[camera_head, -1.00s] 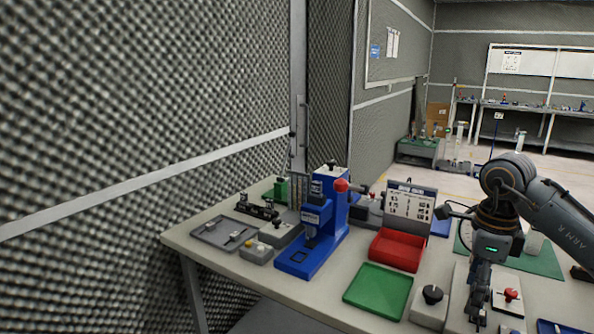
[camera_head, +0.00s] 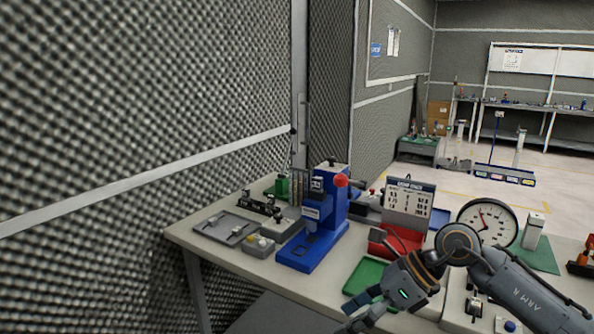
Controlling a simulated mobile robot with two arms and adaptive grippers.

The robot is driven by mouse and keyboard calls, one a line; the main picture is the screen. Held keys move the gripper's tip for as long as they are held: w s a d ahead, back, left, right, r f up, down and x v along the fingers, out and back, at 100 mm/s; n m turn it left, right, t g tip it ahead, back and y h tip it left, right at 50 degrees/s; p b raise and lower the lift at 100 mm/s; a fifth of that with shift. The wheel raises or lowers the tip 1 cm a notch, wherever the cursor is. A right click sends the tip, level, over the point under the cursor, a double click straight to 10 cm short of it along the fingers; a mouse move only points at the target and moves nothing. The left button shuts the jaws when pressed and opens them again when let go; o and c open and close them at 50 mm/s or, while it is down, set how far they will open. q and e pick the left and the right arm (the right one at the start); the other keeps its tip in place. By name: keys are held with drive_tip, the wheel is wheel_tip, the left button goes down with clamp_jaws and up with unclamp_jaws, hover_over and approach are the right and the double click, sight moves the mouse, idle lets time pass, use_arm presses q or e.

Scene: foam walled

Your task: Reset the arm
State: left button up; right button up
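My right arm, marked ARM R, comes in from the lower right. Its gripper (camera_head: 352,312) points down and left, over the front edge of the table beside the green tray (camera_head: 366,276). Its two fingers look spread apart, with nothing seen between them. The gripper and wrist cover part of the green tray and of the red bin (camera_head: 382,241). My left gripper and arm are not in view.
A blue press (camera_head: 314,232) with a red knob stands on the table (camera_head: 212,262). A grey tray (camera_head: 226,229), a chart stand (camera_head: 408,202) and a round dial gauge (camera_head: 487,222) are also there.

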drive_tip(key=s+a+r+m+t+y, duration=0.3)
drive_tip(key=a+r+m+t+y, duration=0.2)
drive_tip(key=a+r+m+y, duration=0.5)
drive_tip(key=w+d+f+m+t+h, duration=0.3)
drive_tip(key=d+m+t+h, duration=0.35)
drive_tip(key=m, duration=0.55)
drive_tip(key=w+d+f+m+t+h, duration=0.25)
drive_tip(key=d+m+t+h, duration=0.3)
drive_tip(key=m+t, duration=0.4)
drive_tip(key=s+d+f+m+g+h, duration=0.3)
drive_tip(key=d+f+m+g+h, duration=0.25)
drive_tip(key=f+m, duration=0.45)
drive_tip(key=s+d+f+m+g+h, duration=0.1)
drive_tip(key=s+d+f+m+g, duration=0.15)
drive_tip(key=s+f+g, duration=0.6)
drive_tip(key=s+d+f+m+g, duration=0.1)
drive_tip(key=s+f+m+g, duration=0.25)
drive_tip(key=s+f, duration=1)
drive_tip(key=s+f+g, duration=0.2)
drive_tip(key=s+f, duration=0.1)
drive_tip(key=f, duration=1.9)
drive_tip(key=s+d+f, duration=0.3)
drive_tip(key=s+f, duration=1.4)
drive_tip(key=shift+s+f+n+g, duration=0.35)
drive_tip(key=shift+g, duration=0.1)
